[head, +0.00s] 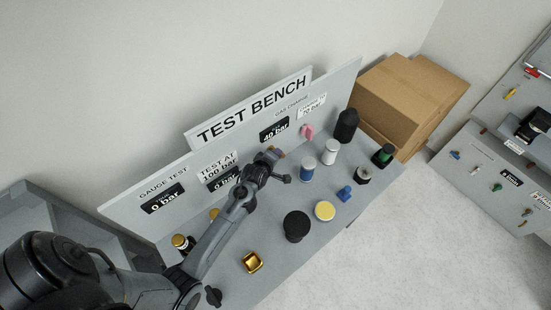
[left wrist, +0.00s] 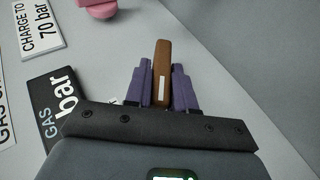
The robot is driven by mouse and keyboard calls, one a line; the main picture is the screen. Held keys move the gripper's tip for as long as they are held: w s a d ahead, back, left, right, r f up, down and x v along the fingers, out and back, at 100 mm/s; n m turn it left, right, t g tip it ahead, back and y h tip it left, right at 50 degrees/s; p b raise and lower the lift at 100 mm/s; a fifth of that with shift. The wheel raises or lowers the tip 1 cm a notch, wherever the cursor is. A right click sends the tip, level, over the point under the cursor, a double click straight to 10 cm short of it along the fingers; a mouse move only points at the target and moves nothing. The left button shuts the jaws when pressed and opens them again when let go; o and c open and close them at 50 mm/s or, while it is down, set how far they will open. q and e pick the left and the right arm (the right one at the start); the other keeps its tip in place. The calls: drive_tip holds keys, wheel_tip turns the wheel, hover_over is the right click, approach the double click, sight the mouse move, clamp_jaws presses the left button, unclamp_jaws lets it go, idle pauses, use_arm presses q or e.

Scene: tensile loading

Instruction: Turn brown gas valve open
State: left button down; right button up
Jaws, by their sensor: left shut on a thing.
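The brown gas valve handle (left wrist: 162,75) stands out from the grey back panel in the left wrist view, with a small white mark on it. My left gripper (left wrist: 162,88) has its two purple-grey fingers on either side of the handle, shut on it. In the head view my left gripper (head: 270,160) reaches the panel just below the "40 bar" sign, and only a small brown bit of the valve (head: 279,153) shows past it. My right gripper is not in view.
A pink knob (head: 306,131) sits on the panel to the right. Cardboard boxes (head: 405,95) stand behind the bench's right end.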

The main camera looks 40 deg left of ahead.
use_arm(q)
drive_tip(key=t+b, duration=0.2)
drive_tip(key=f+n+t+b, duration=0.1)
drive_tip(key=b, duration=0.1)
drive_tip(key=shift+s+t, duration=0.1)
drive_tip(key=shift+t, duration=0.3)
drive_tip(key=shift+n+t+b, duration=0.4)
drive_tip(key=shift+t+b, duration=0.5)
drive_tip(key=shift+b, duration=0.4)
drive_tip(key=shift+r, duration=0.1)
drive_tip(key=c, duration=1)
unclamp_jaws()
drive_tip(key=shift+c, duration=0.2)
drive_tip(key=shift+s+r, duration=0.1)
drive_tip(key=shift+r, duration=0.05)
